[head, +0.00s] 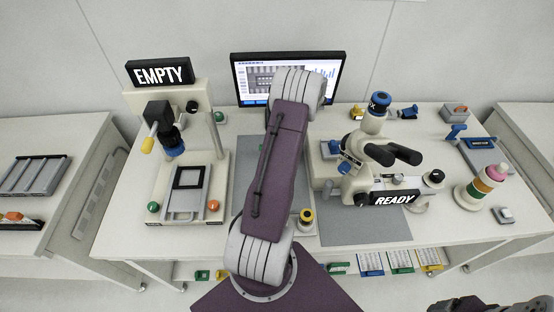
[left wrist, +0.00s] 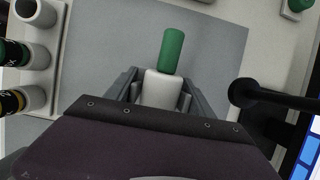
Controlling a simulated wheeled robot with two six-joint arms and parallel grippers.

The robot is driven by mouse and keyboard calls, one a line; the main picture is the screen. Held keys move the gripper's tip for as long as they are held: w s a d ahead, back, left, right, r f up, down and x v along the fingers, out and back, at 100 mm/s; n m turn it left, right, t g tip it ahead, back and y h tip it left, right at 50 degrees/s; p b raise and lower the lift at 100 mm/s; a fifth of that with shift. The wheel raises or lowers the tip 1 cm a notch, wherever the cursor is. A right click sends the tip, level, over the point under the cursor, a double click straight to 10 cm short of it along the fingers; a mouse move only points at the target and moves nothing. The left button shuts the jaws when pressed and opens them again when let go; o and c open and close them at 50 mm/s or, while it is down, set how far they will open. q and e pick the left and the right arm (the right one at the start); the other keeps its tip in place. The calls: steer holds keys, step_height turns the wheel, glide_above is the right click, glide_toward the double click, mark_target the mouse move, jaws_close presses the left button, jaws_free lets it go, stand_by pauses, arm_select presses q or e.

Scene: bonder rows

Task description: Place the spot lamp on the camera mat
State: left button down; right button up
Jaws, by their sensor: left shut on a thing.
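My left gripper (left wrist: 160,92) is shut on a white piece with a green cylindrical end (left wrist: 173,50), which seems to be the spot lamp. The lamp points away from the wrist over a grey mat (left wrist: 130,40), which I take to be the camera mat. I cannot tell how high it is above the mat. In the head view this mat (head: 246,170) lies in the middle of the table, partly covered by my left arm. My right gripper does not show clearly.
The bonder (head: 190,185) with the EMPTY sign stands left of the mat, the microscope (head: 350,165) right. A white rack (left wrist: 38,60) with green- and yellow-ended pieces borders the mat. A black round-headed stalk (left wrist: 245,92) stands near the monitor (left wrist: 308,155). Bare mat shows beyond the lamp.

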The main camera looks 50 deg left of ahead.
arm_select(q)
steer(key=shift+s+f, duration=0.15)
steer(key=shift+f, duration=0.2)
step_height(320, 180, down, 2)
steer(key=shift+s+f, duration=0.15)
steer(key=shift+f, duration=0.1)
steer(key=shift+w+f, duration=0.2)
steer(key=shift+f, duration=0.05)
steer(key=c, duration=0.8)
jaws_free()
steer(key=o, duration=0.4)
steer(key=shift+s+d, duration=0.1)
steer(key=shift+s, duration=0.05)
